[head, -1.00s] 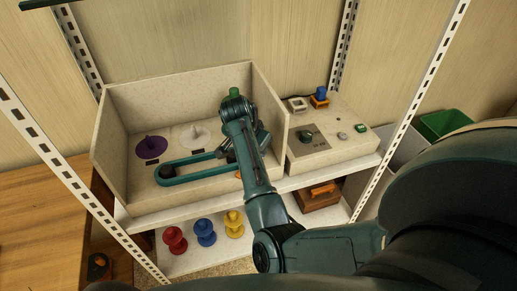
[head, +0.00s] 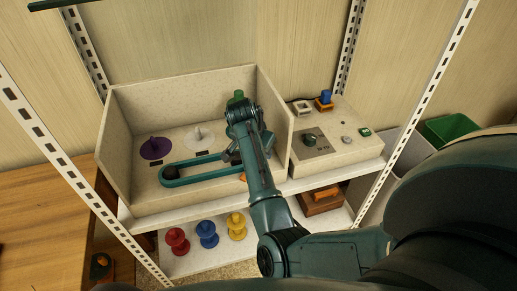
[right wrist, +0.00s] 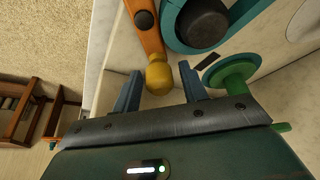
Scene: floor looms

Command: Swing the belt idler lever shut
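The idler lever (right wrist: 150,40) is an orange bar with a dark round pivot and a yellow knob (right wrist: 158,76) at its end. In the head view only a small orange part of it (head: 242,177) shows beside my right arm. The teal belt (head: 205,179) lies as a long loop in the open box, around a dark pulley that also shows in the right wrist view (right wrist: 203,22). My right gripper (right wrist: 161,70) is open, with its fingers on either side of the knob and a gap visible at each side. My left gripper is not in view.
The box walls (head: 118,150) enclose a purple disc (head: 155,149), a white disc (head: 199,137) and a green spool (right wrist: 232,72). A control panel (head: 350,135) stands to the right. Red, blue and yellow spools (head: 207,234) stand on the lower shelf. White posts (head: 45,140) frame the rack.

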